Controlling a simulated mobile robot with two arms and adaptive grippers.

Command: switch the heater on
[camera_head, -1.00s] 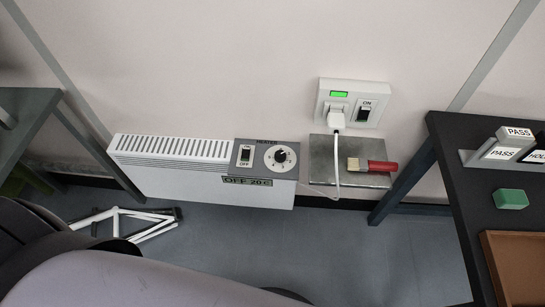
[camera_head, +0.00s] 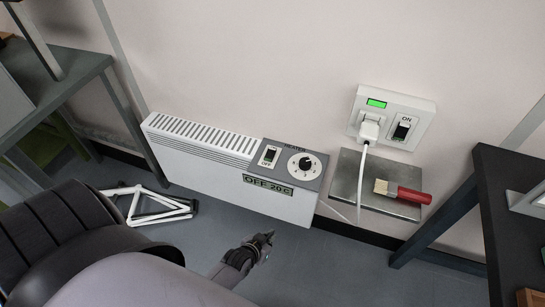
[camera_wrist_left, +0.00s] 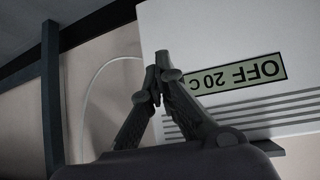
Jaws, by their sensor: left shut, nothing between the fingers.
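The heater (camera_head: 205,168) is a long white unit low on the wall. Its grey panel carries a rocker switch (camera_head: 268,156) marked OFF and a round dial (camera_head: 304,166). Its display (camera_head: 268,186) reads OFF 20 C; the display also shows upside down in the left wrist view (camera_wrist_left: 233,80). My left gripper (camera_head: 266,238) is in front of and below the panel, apart from the heater in the head view. In the left wrist view its fingers (camera_wrist_left: 156,70) are together and empty, in front of the heater's front face. My right gripper is not in view.
A wall socket (camera_head: 372,118) has a white plug in it, a lit green indicator and a switch marked ON. Below it, a metal plate (camera_head: 349,178) bears a red-handled brush (camera_head: 403,193). A dark table stands right, a grey one left; a white folded frame (camera_head: 150,205) lies on the floor.

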